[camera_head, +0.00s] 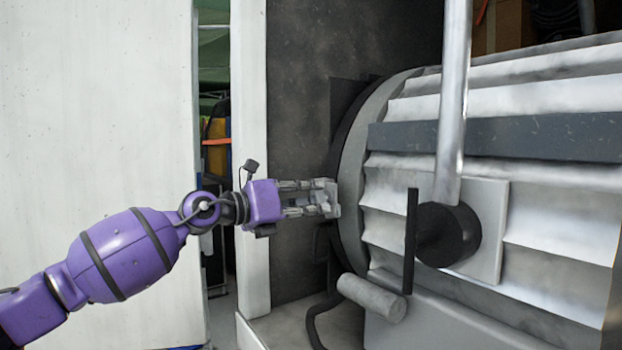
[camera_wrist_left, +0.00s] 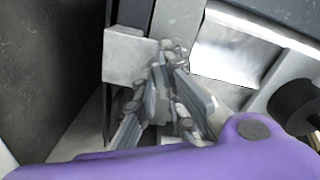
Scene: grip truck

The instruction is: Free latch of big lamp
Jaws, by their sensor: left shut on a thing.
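The big lamp (camera_head: 490,215) is a large ribbed grey metal drum filling the right of the head view. Its latch (camera_head: 334,190) is a small light grey block at the front rim, on the drum's left side. My left gripper (camera_head: 321,198) reaches in from the left and its fingers are closed on the latch. In the left wrist view the latch (camera_wrist_left: 128,57) is a pale block at the fingertips (camera_wrist_left: 164,62); the fingers partly hide it. My right gripper is not in view.
A silver upright pole (camera_head: 454,90) with a black knob (camera_head: 447,235) stands in front of the drum. A grey cylinder handle (camera_head: 371,297) juts out below. A white panel (camera_head: 100,130) is on the left, and a dark wall (camera_head: 299,150) stands behind the gripper.

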